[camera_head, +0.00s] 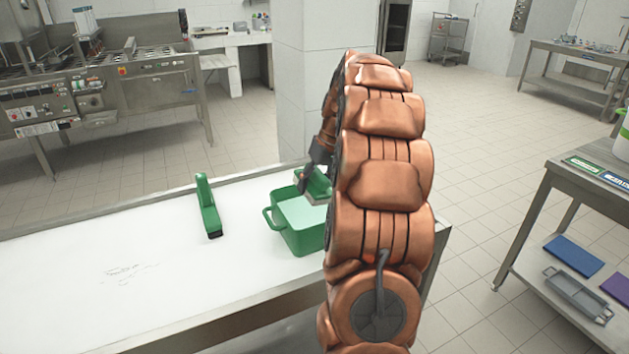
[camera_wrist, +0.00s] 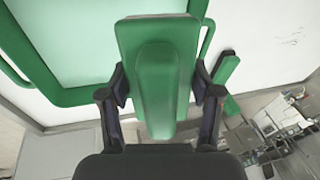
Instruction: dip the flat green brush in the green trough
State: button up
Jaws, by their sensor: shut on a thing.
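My gripper (camera_wrist: 159,88) is shut on the flat green brush (camera_wrist: 156,36), with a finger on each side of its raised green grip. In the head view, the brush (camera_head: 320,184) is level at the back right of the green trough (camera_head: 293,243), its pale bristles facing down. The trough stands on the white table and holds pale green liquid. In the wrist view, the trough (camera_wrist: 76,96) lies beyond and left of the brush. I cannot tell whether the bristles touch the liquid. My arm hides the trough's right side.
A steel table (camera_head: 590,155) with a lower shelf stands at the right. A filling machine (camera_head: 90,90) is at the back left, beside a white pillar (camera_head: 320,60).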

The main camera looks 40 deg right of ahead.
jog(key=shift+f+b, duration=2.25)
jog(key=shift+f, duration=3.35)
jog(key=shift+r, duration=0.1)
jog(key=shift+r+p, duration=1.25)
jog(key=shift+r, duration=4.3)
